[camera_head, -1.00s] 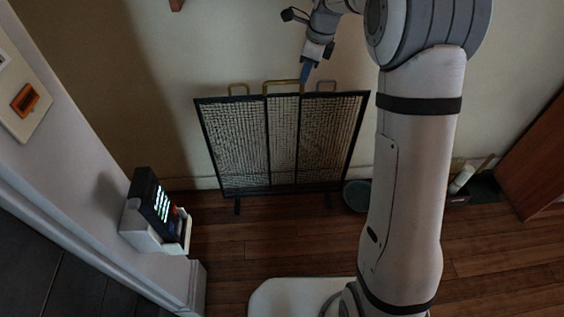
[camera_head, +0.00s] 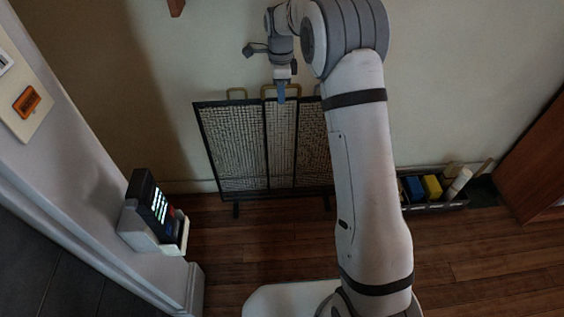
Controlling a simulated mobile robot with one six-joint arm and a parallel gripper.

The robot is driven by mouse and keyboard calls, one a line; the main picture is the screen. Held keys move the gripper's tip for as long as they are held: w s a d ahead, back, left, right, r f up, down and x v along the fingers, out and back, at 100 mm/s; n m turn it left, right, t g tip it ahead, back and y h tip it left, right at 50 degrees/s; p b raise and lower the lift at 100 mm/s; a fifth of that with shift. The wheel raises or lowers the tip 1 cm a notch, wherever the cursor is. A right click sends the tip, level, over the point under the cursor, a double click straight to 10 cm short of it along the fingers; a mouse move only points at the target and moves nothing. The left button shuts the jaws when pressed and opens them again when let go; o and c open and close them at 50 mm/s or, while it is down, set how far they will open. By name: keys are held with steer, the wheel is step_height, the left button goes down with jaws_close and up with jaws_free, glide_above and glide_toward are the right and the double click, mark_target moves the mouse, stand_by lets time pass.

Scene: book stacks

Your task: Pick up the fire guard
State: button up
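The fire guard (camera_head: 234,150) is a black-framed mesh screen with several panels and brass-coloured handles along its top edge. It stands upright on the wood floor, close to the wall. My arm hides part of its right side. My gripper (camera_head: 281,98) points down at the middle handle (camera_head: 268,88), with its blue fingertips overlapping the handle and the top of the frame in the picture. I cannot tell whether the fingers are around the handle or in front of it, or whether they are open or shut.
A device with a lit screen (camera_head: 158,208) is mounted on the white wall edge at left. A dark tray (camera_head: 437,203) with blue, yellow and white items lies by the wall at right. A brown wooden panel (camera_head: 535,165) stands at far right. Bare floor (camera_head: 480,255) is at lower right.

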step_height(320, 180, down, 4)
steer(key=shift+w+r+b, duration=0.1)
steer(key=shift+r+b, duration=0.05)
steer(key=shift+b, duration=0.55)
steer(key=shift+r, duration=0.1)
steer(key=shift+c, duration=0.5)
jaws_close()
steer(key=shift+r, duration=0.15)
